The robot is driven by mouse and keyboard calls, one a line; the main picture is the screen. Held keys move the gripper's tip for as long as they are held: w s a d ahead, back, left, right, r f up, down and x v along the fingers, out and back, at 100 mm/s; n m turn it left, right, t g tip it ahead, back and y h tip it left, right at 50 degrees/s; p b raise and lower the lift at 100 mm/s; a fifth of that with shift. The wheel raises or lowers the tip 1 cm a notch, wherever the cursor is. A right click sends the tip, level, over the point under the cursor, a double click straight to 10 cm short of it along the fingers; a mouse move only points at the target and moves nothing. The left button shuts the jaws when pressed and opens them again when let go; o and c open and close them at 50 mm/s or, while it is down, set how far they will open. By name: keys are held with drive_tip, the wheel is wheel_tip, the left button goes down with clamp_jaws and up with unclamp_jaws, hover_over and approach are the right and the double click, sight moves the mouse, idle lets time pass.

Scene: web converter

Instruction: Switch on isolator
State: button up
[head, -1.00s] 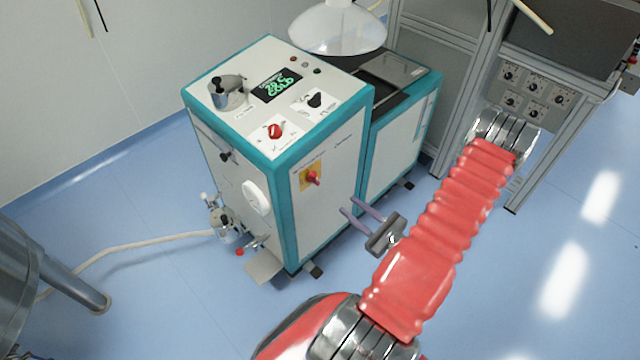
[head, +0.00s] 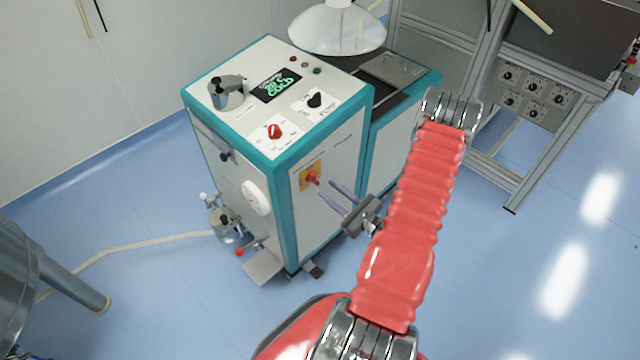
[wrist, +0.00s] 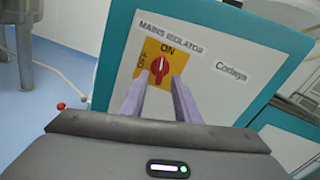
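The isolator is a red rotary knob (head: 313,178) on a yellow plate (head: 304,184), on the side panel of the white and teal machine (head: 335,205). In the wrist view the knob (wrist: 160,66) sits under the label "MAINS ISOLATOR", with "ON" at the plate's top and what looks like "OFF" at its left. The knob's grip looks roughly upright, towards "ON", but its exact setting is hard to tell. My gripper (head: 327,189) is open and empty, its two purple-grey fingers pointing at the plate. In the wrist view the fingertips (wrist: 162,80) flank the knob's lower part; contact cannot be told.
A red knob (head: 275,131) and a black knob (head: 315,100) sit on the machine's top. A white lamp shade (head: 337,30) hangs above its rear. A frame with a dial panel (head: 533,98) stands at the right. The blue floor (head: 480,290) at right is clear.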

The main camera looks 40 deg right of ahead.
sight(318, 181)
drive_tip(key=shift+w+a, duration=0.1)
drive_tip(key=shift+w, duration=2.4)
clamp_jaws()
